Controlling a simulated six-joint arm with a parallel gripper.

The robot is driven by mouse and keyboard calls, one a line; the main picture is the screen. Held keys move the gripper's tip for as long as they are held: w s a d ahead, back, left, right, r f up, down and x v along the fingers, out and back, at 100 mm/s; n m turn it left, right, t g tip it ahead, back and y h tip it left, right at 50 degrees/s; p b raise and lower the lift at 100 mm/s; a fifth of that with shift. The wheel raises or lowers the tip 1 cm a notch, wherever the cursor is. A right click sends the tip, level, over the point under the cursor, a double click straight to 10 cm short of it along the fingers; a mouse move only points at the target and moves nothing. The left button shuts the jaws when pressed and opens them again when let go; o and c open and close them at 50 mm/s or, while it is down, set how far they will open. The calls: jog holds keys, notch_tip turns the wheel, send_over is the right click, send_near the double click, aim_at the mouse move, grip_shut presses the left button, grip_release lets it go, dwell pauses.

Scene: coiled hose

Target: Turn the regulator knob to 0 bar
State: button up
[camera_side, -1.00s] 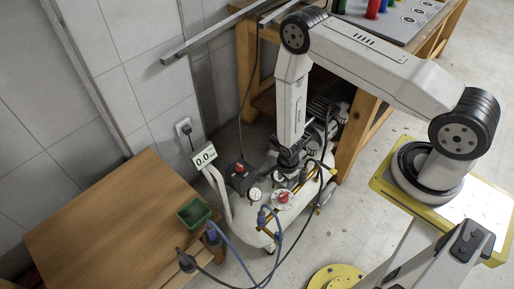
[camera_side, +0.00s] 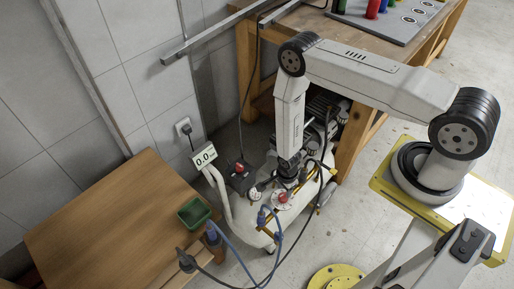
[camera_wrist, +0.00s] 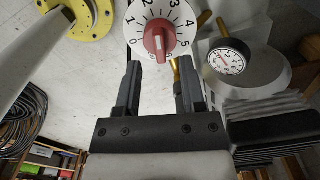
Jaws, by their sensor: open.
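The red regulator knob (camera_wrist: 158,40) sits on a white dial (camera_wrist: 183,22) with printed numbers, in the upper middle of the wrist view. A pale line on the knob runs toward the bottom of the picture; I cannot tell its exact reading. The knob also shows in the side view (camera_side: 283,197), on the compressor. My gripper (camera_wrist: 159,75) is open and empty, its two fingers apart, with the knob seen beyond the gap between them. In the side view my gripper (camera_side: 288,170) hangs just above the dial. A small display (camera_side: 204,155) reads 0.0.
A pressure gauge (camera_wrist: 228,61) stands close to the right of the dial. The white compressor tank (camera_side: 246,212), blue hose (camera_side: 232,250) and black cable surround the spot. A wooden table (camera_side: 110,220) with a green bin (camera_side: 194,213) is at left, a workbench behind.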

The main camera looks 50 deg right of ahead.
aim_at(283, 197)
jog(key=shift+f, duration=1.5)
grip_shut()
